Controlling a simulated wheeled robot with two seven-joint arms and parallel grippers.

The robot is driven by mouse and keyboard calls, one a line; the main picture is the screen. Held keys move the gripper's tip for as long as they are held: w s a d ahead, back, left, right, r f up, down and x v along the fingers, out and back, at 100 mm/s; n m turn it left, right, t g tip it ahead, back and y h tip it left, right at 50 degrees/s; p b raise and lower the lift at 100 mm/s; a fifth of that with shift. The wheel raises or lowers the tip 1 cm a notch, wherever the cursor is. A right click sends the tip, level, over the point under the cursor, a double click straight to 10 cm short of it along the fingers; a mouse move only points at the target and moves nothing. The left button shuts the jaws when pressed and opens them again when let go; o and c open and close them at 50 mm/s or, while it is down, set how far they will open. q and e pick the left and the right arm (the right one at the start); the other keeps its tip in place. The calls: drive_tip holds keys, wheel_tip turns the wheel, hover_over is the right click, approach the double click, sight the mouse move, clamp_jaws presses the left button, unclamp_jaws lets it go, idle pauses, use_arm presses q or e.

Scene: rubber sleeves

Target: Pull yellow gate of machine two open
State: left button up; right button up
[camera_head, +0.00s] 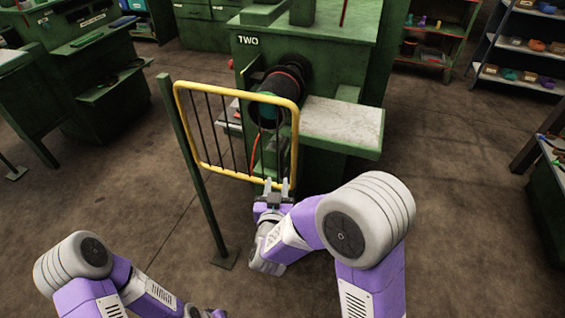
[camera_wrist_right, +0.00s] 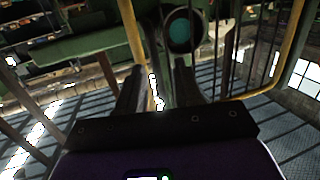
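The yellow gate (camera_head: 178,92) of the machine marked TWO (camera_head: 250,62) stands upright on a green post (camera_head: 196,180), in front of the machine's dark round chuck. It is a yellow tube frame with thin dark bars. My right gripper (camera_head: 277,184) is at the gate's lower right corner, by the bottom rail. In the right wrist view its two fingers (camera_wrist_right: 158,82) stand apart, with yellow tube (camera_wrist_right: 132,30) just beyond the left finger. I cannot tell whether any tube lies between the fingers. My left arm shows at bottom left, its gripper out of view.
A grey-topped green bed (camera_head: 345,122) of the machine juts out right of the gate. Another green machine (camera_head: 95,85) stands at left. Shelves (camera_head: 520,45) with small items are at back right. The floor in front of the gate is clear apart from my arms.

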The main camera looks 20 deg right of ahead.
sight(282, 161)
drive_tip(key=shift+m+t+h, duration=0.4)
drive_tip(key=shift+h, duration=0.4)
drive_tip(key=w+d+r, duration=0.1)
drive_tip(key=w, duration=0.1)
drive_tip(key=w+d+r, duration=0.1)
drive_tip(key=w, duration=0.1)
drive_tip(key=w+d+r+b, duration=0.1)
drive_tip(key=w, duration=0.1)
drive_tip(key=shift+w+r, duration=0.15)
drive_tip(key=shift+r, duration=0.15)
clamp_jaws()
